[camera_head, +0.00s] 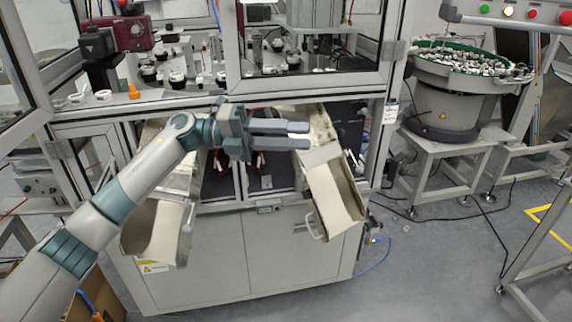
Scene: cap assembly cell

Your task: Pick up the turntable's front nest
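Small black-and-white nests or fixtures (177,80) stand behind the machine's front frame at the upper left. More similar parts (293,61) show behind the glass of the middle door. They are too small for me to tell which one is the turntable's front nest, and the turntable's disc is not clear. My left gripper (309,136) is in front of the cabinet, below the door window, pointing right. Its two grey fingers are parallel with a narrow gap and nothing between them. It is apart from the nests. My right gripper is not in view.
Two sloping chutes, left (156,232) and right (333,196), jut from the cabinet (227,262). An orange cone (134,91) and white rings (103,95) sit at the upper left. A bowl feeder (446,110) stands at the right. Door frames border the work area.

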